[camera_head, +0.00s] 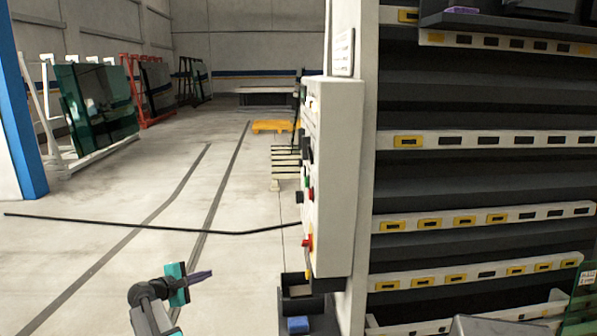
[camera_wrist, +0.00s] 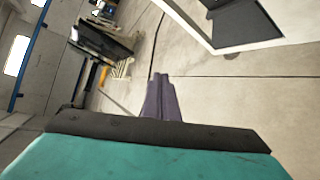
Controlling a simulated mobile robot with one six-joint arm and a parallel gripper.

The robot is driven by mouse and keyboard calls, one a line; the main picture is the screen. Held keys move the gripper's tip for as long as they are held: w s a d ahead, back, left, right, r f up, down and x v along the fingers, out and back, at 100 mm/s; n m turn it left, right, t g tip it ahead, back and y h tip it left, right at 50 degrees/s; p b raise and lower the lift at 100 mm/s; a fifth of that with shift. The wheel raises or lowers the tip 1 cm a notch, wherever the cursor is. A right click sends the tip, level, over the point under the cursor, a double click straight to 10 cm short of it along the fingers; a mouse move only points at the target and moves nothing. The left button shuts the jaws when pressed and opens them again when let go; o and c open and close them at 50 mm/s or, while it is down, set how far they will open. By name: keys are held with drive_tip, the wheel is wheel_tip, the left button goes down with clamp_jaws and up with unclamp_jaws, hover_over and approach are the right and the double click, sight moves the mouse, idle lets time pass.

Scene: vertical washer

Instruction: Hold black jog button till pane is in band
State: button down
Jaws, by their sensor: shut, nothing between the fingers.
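The pale control box (camera_head: 335,180) stands on the white post, its button side turned left and seen almost edge-on. A greenish glass pane (camera_head: 582,306) shows partly at the lower right edge. The band cannot be made out.
A red stop button (camera_head: 307,241) sits low on the box. A dark open bin (camera_head: 302,299) with a blue item stands below. A black cable (camera_head: 150,227) crosses the floor. A slatted machine front (camera_head: 480,180) fills the right. Floor left of the box is mostly clear.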

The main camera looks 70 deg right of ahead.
sight(301, 163)
drive_tip(key=s+d+r+g+h, duration=0.1)
drive_tip(key=s+d+r, duration=0.4)
drive_tip(key=r, duration=0.6)
drive_tip(key=s+d+r+g+h+p, duration=0.1)
drive_tip(key=s+d+r, duration=0.4)
drive_tip(key=r, duration=0.7)
drive_tip(key=s+d+r+g+h, duration=0.3)
drive_tip(key=s+d+r, duration=0.1)
drive_tip(key=r, duration=0.8)
drive_tip(key=shift+s+d+r+m+g, duration=0.2)
drive_tip(key=shift+s+d+m+g, duration=0.15)
drive_tip(key=shift+s, duration=0.35)
drive_tip(key=shift+s+d+g, duration=0.1)
drive_tip(key=shift+g, duration=0.15)
drive_tip(key=s+d+p, duration=0.1)
drive_tip(key=s+d, duration=0.2)
drive_tip(key=s, duration=0.5)
drive_tip(key=shift+s+d, duration=0.1)
drive_tip(key=shift+s, duration=0.05)
drive_tip(key=shift+s+d, duration=0.1)
drive_tip(key=shift+s, duration=0.2)
